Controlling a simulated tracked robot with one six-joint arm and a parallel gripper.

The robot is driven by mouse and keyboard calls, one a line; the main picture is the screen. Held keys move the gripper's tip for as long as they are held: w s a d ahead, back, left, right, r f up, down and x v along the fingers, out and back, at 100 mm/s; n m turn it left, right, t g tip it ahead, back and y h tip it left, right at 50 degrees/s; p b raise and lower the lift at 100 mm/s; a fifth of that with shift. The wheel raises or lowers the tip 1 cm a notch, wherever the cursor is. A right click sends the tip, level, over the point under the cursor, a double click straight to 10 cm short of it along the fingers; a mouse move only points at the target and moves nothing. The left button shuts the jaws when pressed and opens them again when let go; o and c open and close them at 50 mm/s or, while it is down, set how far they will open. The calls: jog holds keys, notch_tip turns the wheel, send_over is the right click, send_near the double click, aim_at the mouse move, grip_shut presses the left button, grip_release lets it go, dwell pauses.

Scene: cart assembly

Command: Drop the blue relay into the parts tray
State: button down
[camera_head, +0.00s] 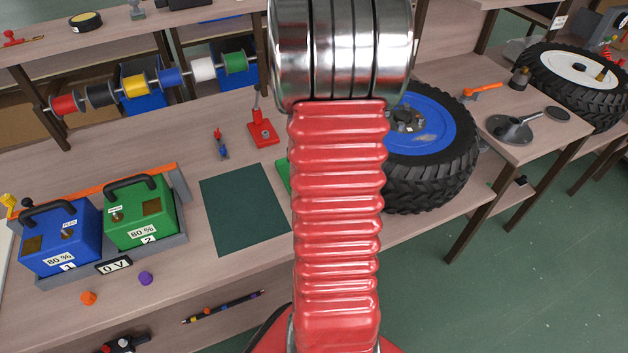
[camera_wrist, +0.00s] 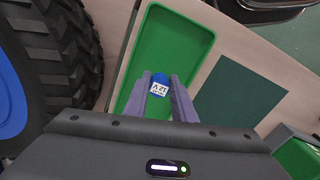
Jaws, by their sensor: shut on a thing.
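The blue relay (camera_wrist: 159,85), with a white "12 V" label, is between the two fingers of my gripper (camera_wrist: 159,87) in the wrist view. My gripper is shut on it. In this view the relay appears over the green parts tray (camera_wrist: 196,38); I cannot tell its height above the tray floor. The tray looks empty where it shows. In the head view only a small green edge of the tray (camera_head: 283,178) shows beside my red arm, which hides the gripper and the relay.
A large wheel with a blue hub (camera_head: 432,125) stands right of the tray. A dark green mat (camera_head: 245,208) lies to its left. Blue (camera_head: 60,238) and green (camera_head: 140,213) battery boxes stand further left. A red stand (camera_head: 262,130) and spools are at the back.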

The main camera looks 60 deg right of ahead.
jog(key=shift+f, duration=0.65)
jog(key=c, duration=1.5)
grip_release()
jog(key=shift+r, duration=0.1)
notch_tip(320, 180, up, 13)
jog(key=shift+r, duration=0.1)
jog(key=w+a+r+n+t, duration=0.1)
jog(key=a+r, duration=0.2)
jog(key=a, duration=0.6)
jog(key=w+a+r+t+h, duration=0.1)
jog(key=a+r+t, duration=0.15)
jog(key=a, duration=0.65)
jog(key=w+a+r+n, duration=0.1)
jog(key=w+a+r, duration=0.15)
jog(key=a, duration=0.65)
jog(key=s+a, duration=0.1)
jog(key=a, duration=0.2)
jog(key=s+a+t, duration=0.1)
jog(key=s+a, duration=0.1)
jog(key=s+a+n+t+y, duration=0.1)
jog(key=s+a, duration=0.1)
jog(key=a, duration=0.1)
jog(key=shift+a+r, duration=0.3)
